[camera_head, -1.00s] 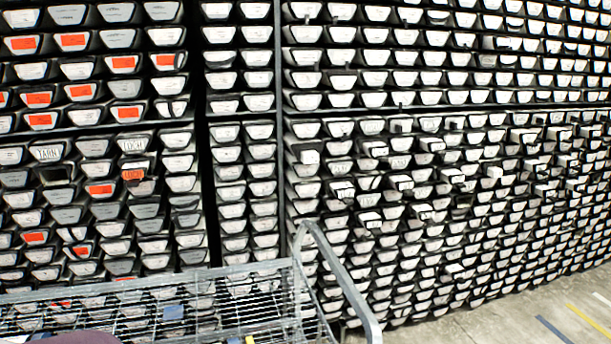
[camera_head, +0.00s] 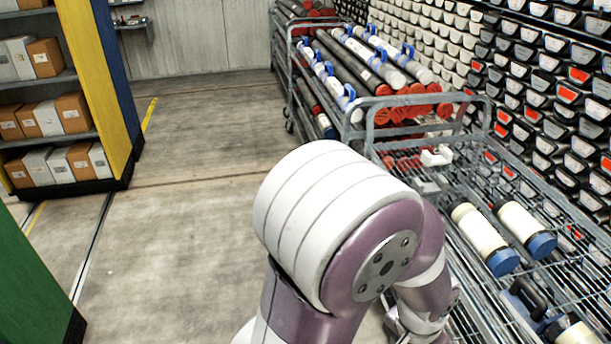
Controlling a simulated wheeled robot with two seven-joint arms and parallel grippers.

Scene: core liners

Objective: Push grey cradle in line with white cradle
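A small white cradle (camera_head: 437,156) stands on the wire-mesh top of the cart near its far end. A greyish piece (camera_head: 428,186) lies just in front of it on the mesh; it may be the grey cradle, but it is too small to tell. One of my arms, purple and white, rises at the bottom centre and bends down to the right beside the cart. Its lower end is cut off by the bottom edge, and no fingertips show. My other arm is not in view.
The metal cart (camera_head: 472,98) holds cream tubes with blue ends, such as this tube (camera_head: 485,238), and a dark object (camera_head: 527,298). A second cart (camera_head: 290,45) with long tubes stands behind. Shelves of boxes (camera_head: 72,113) are at left. The concrete floor between is clear.

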